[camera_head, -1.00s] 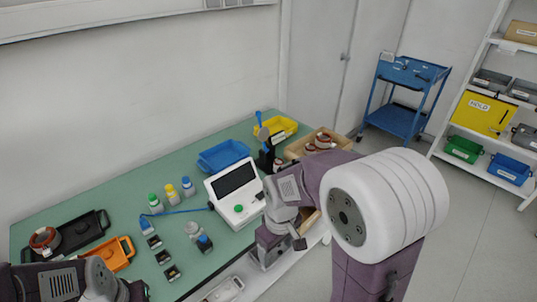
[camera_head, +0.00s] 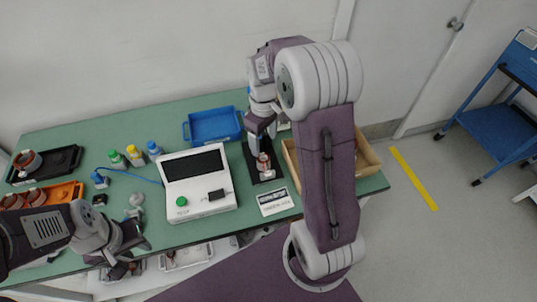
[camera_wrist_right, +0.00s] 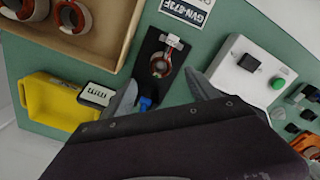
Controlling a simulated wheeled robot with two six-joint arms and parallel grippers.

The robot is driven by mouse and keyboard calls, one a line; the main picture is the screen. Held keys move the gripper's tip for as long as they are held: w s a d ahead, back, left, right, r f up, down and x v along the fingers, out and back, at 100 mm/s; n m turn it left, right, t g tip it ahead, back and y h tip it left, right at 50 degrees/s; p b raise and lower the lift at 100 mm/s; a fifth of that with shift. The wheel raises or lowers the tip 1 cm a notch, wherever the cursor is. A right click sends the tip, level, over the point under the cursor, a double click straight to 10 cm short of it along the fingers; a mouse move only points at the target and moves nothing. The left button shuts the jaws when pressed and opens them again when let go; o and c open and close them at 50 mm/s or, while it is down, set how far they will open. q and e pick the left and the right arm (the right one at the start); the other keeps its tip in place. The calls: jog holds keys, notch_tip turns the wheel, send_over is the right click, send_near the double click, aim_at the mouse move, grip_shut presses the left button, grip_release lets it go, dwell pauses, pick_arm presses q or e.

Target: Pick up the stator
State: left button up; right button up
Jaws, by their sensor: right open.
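A small copper-wound stator (camera_wrist_right: 161,64) with a white connector sits on a black fixture plate (camera_wrist_right: 146,44) in the right wrist view. In the head view the stator (camera_head: 264,163) shows just below my right gripper (camera_head: 262,140). My right gripper (camera_wrist_right: 165,92) is open, its two fingers apart at the near end of the plate, with the stator beyond them and nothing between them. My left gripper (camera_head: 122,264) hangs at the table's front edge, apart from the stator; its jaws are not clear. Other copper-wound stators (camera_wrist_right: 72,17) lie in a wooden tray (camera_wrist_right: 125,45).
A white tester (camera_head: 198,183) with a dark screen stands left of the plate. A label card (camera_head: 275,201) lies in front. A blue bin (camera_head: 213,125) is behind, and a yellow bin (camera_wrist_right: 48,103) shows near the wooden tray. Bottles and orange and black trays stand left.

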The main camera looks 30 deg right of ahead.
aim_at(263, 156)
jog(key=f, duration=0.3)
jog(key=shift+a+f, duration=0.15)
jog(key=shift+a, duration=0.25)
jog(key=shift+d+f, duration=0.25)
jog(key=shift+f, duration=0.2)
jog(key=f, duration=0.4)
jog(key=shift+w, duration=0.2)
jog(key=shift+w+f, duration=0.1)
jog(key=shift+f, duration=0.3)
jog(key=shift+r, duration=0.1)
grip_shut()
jog(key=shift+r, duration=0.5)
jog(key=r, duration=0.2)
jog(key=s+r, duration=0.1)
jog(key=shift+s+r, duration=0.1)
jog(key=shift+r, duration=0.3)
jog(key=s+a+r, duration=0.1)
jog(key=s+r, duration=0.5)
jog(key=s, duration=0.4)
jog(key=shift+s+a, duration=0.15)
jog(key=shift+s, duration=0.1)
